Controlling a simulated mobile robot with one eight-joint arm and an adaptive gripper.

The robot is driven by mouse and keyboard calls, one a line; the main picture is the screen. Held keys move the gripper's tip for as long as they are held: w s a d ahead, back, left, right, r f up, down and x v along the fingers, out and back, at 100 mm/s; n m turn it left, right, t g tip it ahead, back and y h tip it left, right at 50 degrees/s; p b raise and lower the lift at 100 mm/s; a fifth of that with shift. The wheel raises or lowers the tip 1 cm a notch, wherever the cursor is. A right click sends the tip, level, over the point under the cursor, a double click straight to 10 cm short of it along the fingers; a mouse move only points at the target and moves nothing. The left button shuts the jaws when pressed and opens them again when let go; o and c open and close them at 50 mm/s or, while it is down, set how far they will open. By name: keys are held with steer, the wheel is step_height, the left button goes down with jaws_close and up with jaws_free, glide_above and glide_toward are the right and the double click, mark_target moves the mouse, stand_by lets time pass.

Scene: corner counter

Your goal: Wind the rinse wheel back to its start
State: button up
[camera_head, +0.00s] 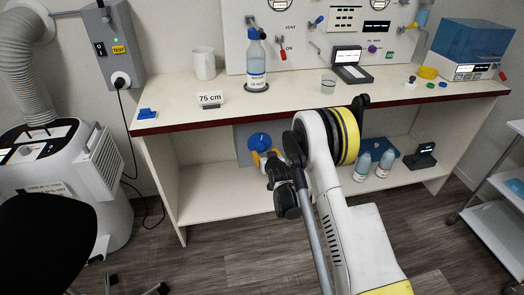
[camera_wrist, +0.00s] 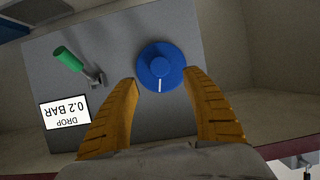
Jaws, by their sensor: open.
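The blue wheel (camera_wrist: 160,66) sits on a grey panel in the wrist view, with a white mark on its face pointing to the bottom of the picture. In the head view the wheel (camera_head: 259,141) shows below the counter. My gripper (camera_wrist: 160,80) is open, its two yellow fingers either side of the wheel's lower edge, with nothing held. Gaps show between the fingertips and the wheel in that view; I cannot tell the depth between them. In the head view my gripper (camera_head: 264,158) is just below the wheel, partly hidden by my arm.
A green-handled lever (camera_wrist: 72,62) and a label reading "DROP 0.2 BAR" (camera_wrist: 66,112) are left of the wheel. The counter top (camera_head: 170,110) overhangs the panel. Bottles (camera_head: 362,166) stand on the lower shelf to the right. The shelf's left part is clear.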

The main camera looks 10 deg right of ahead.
mark_target(261, 148)
steer(key=v, duration=0.3)
steer(key=shift+s, duration=0.1)
steer(key=shift+r+p, duration=0.15)
steer(key=shift+p, duration=0.15)
steer(key=x, duration=1.1)
steer(key=shift+s+f, duration=0.1)
steer(key=shift+f, duration=0.15)
steer(key=shift+w+f+b, duration=0.1)
steer(key=shift+w+b, duration=0.2)
steer(key=shift+w, duration=0.3)
